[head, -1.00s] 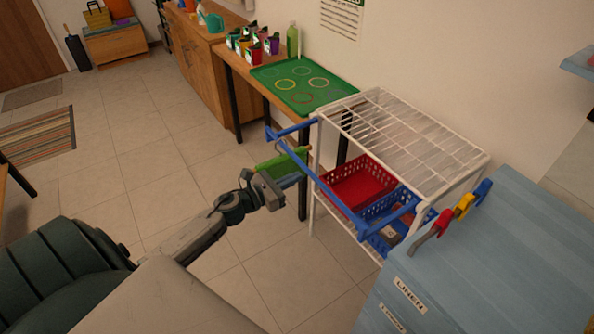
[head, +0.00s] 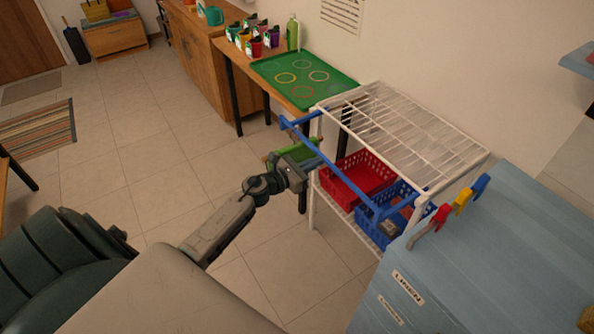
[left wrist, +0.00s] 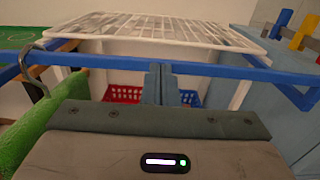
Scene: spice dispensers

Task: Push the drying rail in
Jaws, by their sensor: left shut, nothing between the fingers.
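The blue drying rail (head: 340,178) sticks out a little from the front of the white wire rack (head: 318,205). It also spans the left wrist view (left wrist: 230,71) from side to side. My left gripper (head: 312,163) is at the front of the rail beside the cloth. Its shut, empty fingertips (left wrist: 160,76) overlap the rail's bar in the wrist view; contact is hard to tell. My right gripper is not in view.
A red basket (head: 347,187) and a blue basket (head: 375,231) sit in the rack under its top shelf. A blue cabinet (head: 470,270) with coloured clips (head: 461,202) stands at the right. A table with a green tray (head: 340,88) is behind. Floor in front is clear.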

